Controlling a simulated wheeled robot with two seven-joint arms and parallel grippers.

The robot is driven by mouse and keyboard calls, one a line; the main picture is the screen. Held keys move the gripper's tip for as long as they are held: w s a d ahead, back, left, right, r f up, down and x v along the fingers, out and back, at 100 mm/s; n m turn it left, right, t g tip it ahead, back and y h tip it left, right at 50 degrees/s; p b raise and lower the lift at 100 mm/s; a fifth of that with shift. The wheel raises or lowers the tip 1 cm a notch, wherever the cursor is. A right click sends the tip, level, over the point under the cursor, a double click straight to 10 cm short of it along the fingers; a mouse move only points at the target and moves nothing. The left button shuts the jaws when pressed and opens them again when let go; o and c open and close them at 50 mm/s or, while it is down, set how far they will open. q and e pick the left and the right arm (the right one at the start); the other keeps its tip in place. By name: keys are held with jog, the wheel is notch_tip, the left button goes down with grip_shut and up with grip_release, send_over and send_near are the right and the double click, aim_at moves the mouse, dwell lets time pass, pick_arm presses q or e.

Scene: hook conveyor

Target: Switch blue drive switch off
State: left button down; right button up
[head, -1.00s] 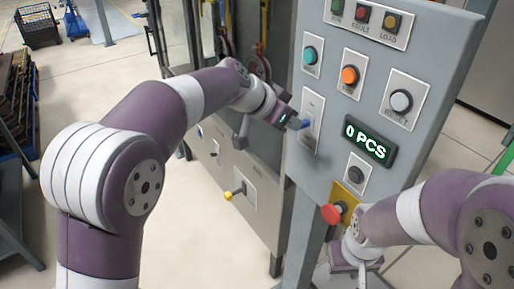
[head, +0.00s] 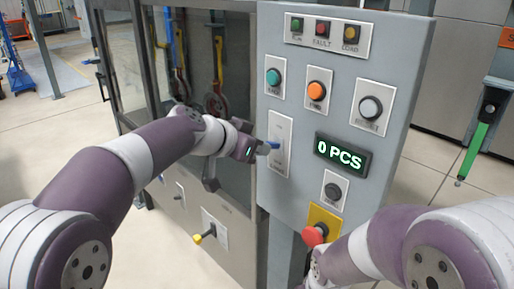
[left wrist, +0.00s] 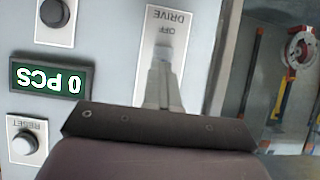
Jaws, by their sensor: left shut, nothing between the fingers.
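The drive switch plate (head: 281,133) is on the left side of the grey control panel, with the blue switch lever (head: 273,145) sticking out of it. My left gripper (head: 262,150) is at the lever, with its fingertips shut and holding nothing. Whether the fingertips touch the lever cannot be told. In the left wrist view the plate (left wrist: 183,65) shows upside down with DRIVE and OFF printed on it. The shut fingers (left wrist: 163,65) cover its middle, and the blue lever is hidden there. My right arm is in front of the panel's lower right, its fingers out of frame.
The panel carries a teal button (head: 273,77), an orange button (head: 317,91), a white reset button (head: 370,108) and a "0 PCS" display (head: 342,154). A red emergency knob (head: 314,235) is low, near my right arm. A yellow-tipped lever (head: 204,235) sticks out lower left.

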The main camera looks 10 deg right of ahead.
dwell(0.6)
pick_arm(q)
jog(key=shift+w+d+r+p, duration=0.1)
jog(key=shift+d+r+p, duration=0.3)
jog(key=shift+r, duration=0.3)
pick_arm(e)
jog(key=shift+w+d+r, duration=0.1)
jog(key=shift+d+r, duration=0.1)
jog(key=shift+r, duration=0.15)
pick_arm(q)
jog(key=shift+a, duration=0.15)
